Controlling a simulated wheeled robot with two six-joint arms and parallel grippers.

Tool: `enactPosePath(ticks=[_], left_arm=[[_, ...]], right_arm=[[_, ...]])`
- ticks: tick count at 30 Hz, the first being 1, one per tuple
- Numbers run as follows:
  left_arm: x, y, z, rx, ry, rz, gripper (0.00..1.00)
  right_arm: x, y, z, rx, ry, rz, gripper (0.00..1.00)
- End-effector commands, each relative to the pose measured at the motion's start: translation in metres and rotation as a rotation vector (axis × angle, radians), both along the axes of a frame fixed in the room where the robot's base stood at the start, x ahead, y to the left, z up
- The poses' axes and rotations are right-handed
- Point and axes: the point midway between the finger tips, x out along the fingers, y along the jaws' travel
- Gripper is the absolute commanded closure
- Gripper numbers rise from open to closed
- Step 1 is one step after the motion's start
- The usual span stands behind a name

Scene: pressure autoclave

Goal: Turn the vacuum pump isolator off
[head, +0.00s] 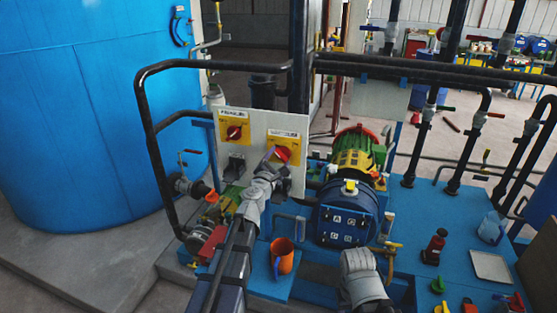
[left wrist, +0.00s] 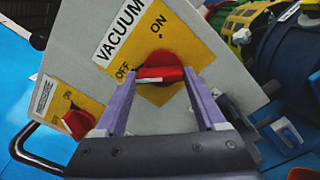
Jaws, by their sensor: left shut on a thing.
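The vacuum isolator is a red rotary knob on a yellow plate (head: 283,154) at the right of a grey panel. In the left wrist view its red knob (left wrist: 160,66) sits beside the words ON and OFF, under a VACUUM label. The handle bar lies across the picture, its left end near OFF. My left gripper (left wrist: 160,76) is shut on the knob, one purple finger on each side. In the head view the left gripper (head: 272,164) partly covers the plate. A grey part of my right arm shows at bottom centre; its fingers cannot be made out.
A second red isolator knob (head: 234,132) is at the panel's upper left. A blue motor (head: 345,215) stands right of the panel. An orange jug (head: 283,256) stands below it. Black pipe rails (head: 150,110) run on the left, near a large blue tank (head: 80,120).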

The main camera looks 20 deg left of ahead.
Motion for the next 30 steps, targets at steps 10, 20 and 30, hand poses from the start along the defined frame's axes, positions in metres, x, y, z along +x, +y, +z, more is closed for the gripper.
enactPosePath(ticks=[10,20,30], left_arm=[[-0.001,0.0,0.0,-0.002,-0.001,-0.001,0.02],[-0.003,0.0,0.0,-0.001,0.0,0.0,0.0],[-0.045,0.001,0.0,-0.001,-0.001,-0.001,0.0]], right_arm=[[0.0,0.0,0.0,0.0,0.0,0.0,0.5],[0.0,0.0,0.0,0.0,0.0,0.0,0.5],[0.0,0.0,0.0,0.0,0.0,0.0,0.5]])
